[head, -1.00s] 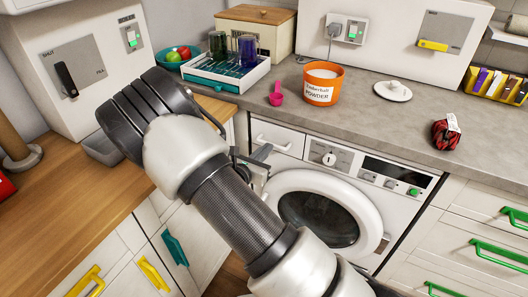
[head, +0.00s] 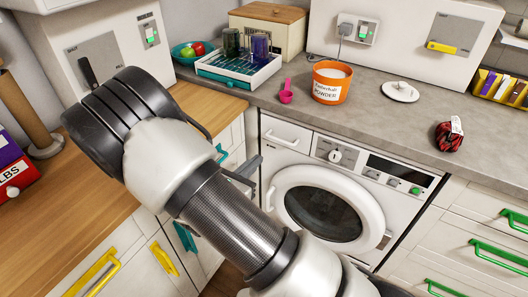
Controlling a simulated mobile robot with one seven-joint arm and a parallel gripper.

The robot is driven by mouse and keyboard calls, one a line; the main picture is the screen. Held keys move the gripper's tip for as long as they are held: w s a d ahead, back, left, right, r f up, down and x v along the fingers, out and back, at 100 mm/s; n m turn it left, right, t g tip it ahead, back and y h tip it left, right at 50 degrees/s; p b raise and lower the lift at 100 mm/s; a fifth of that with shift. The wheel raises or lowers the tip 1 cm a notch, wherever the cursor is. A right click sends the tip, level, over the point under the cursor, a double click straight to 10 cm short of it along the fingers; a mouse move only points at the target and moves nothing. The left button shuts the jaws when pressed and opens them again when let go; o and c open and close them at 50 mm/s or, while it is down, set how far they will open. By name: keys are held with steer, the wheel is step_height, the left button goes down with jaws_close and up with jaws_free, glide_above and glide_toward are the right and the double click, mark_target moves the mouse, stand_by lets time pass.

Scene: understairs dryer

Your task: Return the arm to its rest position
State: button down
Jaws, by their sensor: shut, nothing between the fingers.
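My arm reaches up from the bottom centre, bends at a large dark joint on the left, and covers part of the wooden counter and the cabinet fronts. My gripper (head: 250,169) shows only partly, as dark fingers poking out past the right side of my forearm, in front of the cabinets left of the washing machine. It is shut and holds nothing. The rest of the gripper is hidden behind the arm.
The washing machine (head: 370,205) has its round door shut. On the grey counter (head: 385,120) stand an orange powder tub (head: 331,82), a pink scoop (head: 286,92), a white lid (head: 400,91) and a dark red item (head: 449,134).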

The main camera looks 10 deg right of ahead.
steer(key=s+d+r+m+g+h, duration=0.1)
steer(key=s+d+r+m+g, duration=0.8)
steer(key=m, duration=0.3)
steer(key=s+d+r+m+g+y, duration=0.1)
steer(key=s+d+r+m+y, duration=0.2)
steer(key=s+r+m+y, duration=0.6)
steer(key=s+a+r+m+t+y, duration=0.2)
steer(key=s+a+r+m+t, duration=0.15)
steer(key=s+r+m, duration=0.3)
step_height(320, 180, up, 21)
steer(key=p, duration=2.1)
steer(key=shift+a+f+m, duration=0.15)
steer(key=shift+m, duration=0.3)
steer(key=shift+s, duration=0.1)
